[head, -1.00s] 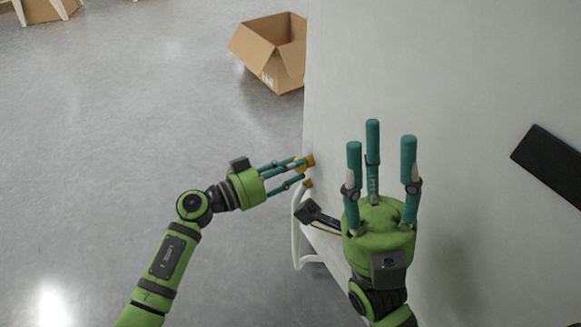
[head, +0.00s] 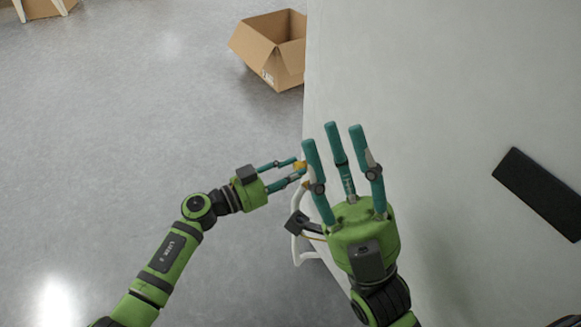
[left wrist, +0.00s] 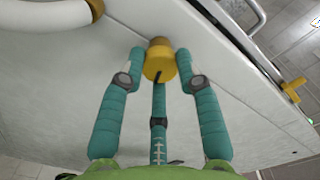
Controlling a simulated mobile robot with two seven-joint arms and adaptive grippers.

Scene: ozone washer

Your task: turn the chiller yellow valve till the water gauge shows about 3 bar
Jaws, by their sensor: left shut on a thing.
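The yellow valve (left wrist: 158,64) is a round knob with a dark slot, standing on a pale panel in the left wrist view. My left gripper (left wrist: 162,70) has its teal fingers around the knob, shut on it. In the head view, my left gripper (head: 299,171) reaches the side of the large pale cabinet (head: 430,90), where a bit of the yellow valve (head: 299,165) shows. My right gripper (head: 338,138) is open and empty, fingers spread, in front of the cabinet. The water gauge is not in view.
A second yellow valve (left wrist: 292,90) sits to the right in the left wrist view. A white pipe (left wrist: 48,14) curves at upper left there. An open cardboard box (head: 268,55) stands on the floor behind. A black bar (head: 540,193) is at right. The left floor is clear.

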